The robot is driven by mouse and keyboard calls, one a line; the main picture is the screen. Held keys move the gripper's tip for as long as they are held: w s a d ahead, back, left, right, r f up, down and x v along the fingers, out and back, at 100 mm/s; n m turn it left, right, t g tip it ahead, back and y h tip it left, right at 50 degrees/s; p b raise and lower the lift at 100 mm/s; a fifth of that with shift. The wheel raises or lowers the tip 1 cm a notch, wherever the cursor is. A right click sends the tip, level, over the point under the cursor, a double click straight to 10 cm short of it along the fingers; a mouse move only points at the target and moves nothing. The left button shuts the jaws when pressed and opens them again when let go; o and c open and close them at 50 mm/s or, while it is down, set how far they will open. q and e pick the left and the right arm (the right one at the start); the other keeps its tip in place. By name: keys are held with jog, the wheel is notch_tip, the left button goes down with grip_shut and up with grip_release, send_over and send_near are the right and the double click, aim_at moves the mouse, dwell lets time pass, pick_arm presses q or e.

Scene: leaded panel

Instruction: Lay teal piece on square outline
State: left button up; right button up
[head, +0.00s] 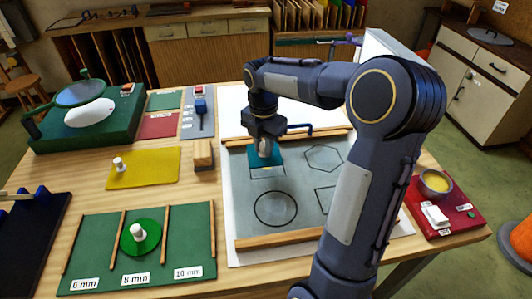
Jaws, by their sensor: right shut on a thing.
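My right gripper (265,135) is shut on the teal piece (262,158) by its pale knob, over the upper left of the grey panel (297,218). Whether the piece touches the panel I cannot tell. The panel also bears a circle outline (276,208), a hexagon outline (323,158) and a straight-sided outline (326,199) partly hidden by my right arm, perhaps a square. My left gripper is out of view.
A wooden block (203,154) stands left of the panel. A yellow piece (143,169) and a green tray (185,257) with a round green piece (140,238) lie further left. Wooden strips edge the panel.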

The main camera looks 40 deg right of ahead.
jog(key=shift+w+d+f, duration=0.2)
jog(key=shift+d+f, duration=0.25)
jog(key=shift+f, duration=0.05)
jog(key=shift+d+f, duration=0.2)
jog(key=shift+f, duration=1.6)
jog(key=shift+w, duration=0.1)
jog(key=shift+f, duration=0.2)
jog(key=o, duration=0.8)
jog(key=shift+o, duration=0.2)
